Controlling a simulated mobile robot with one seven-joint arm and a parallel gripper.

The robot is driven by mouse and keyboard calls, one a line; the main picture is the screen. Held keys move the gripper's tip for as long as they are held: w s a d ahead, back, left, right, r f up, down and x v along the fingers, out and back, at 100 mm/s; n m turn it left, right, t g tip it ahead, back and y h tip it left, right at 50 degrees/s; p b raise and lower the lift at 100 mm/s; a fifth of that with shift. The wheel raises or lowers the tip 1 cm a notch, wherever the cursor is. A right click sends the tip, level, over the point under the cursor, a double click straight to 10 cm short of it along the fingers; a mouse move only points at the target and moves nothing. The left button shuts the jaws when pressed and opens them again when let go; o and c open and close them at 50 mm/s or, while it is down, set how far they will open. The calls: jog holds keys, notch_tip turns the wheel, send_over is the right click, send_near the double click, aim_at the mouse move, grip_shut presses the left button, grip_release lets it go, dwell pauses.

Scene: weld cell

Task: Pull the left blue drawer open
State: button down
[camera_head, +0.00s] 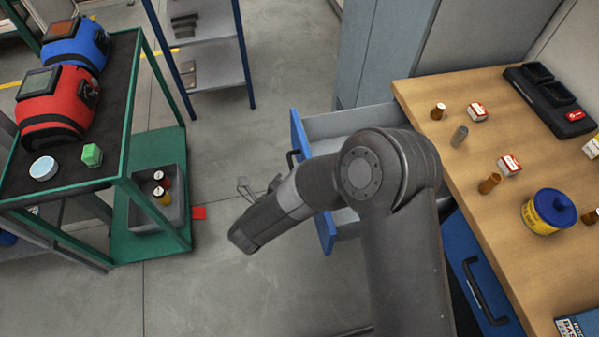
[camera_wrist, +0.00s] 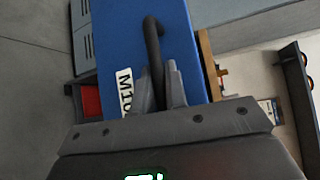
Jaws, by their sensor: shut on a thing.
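The left blue drawer (camera_head: 298,135) stands pulled out from the wooden workbench, its grey side wall and part of its inside showing. My arm crosses over it and hides much of the inside. Its black bar handle (camera_head: 291,158) shows beside my arm. In the wrist view, the blue drawer front (camera_wrist: 185,40) carries a white label (camera_wrist: 125,82), partly hidden. My gripper (camera_wrist: 160,88) is shut on the black handle (camera_wrist: 152,45), one finger on each side. In the head view my arm mostly hides the gripper.
A second blue drawer (camera_head: 462,250) sits shut under the workbench (camera_head: 450,170), which bears small bottles, boxes and a blue-yellow tub (camera_head: 549,211). A green cart (camera_head: 150,225) with welding helmets stands at left.

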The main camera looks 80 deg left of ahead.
jog(key=shift+f, duration=0.1)
jog(key=c, duration=1.7)
grip_release()
jog(key=v, duration=1)
jog(key=shift+s+d, duration=0.25)
jog(key=shift+s, duration=0.05)
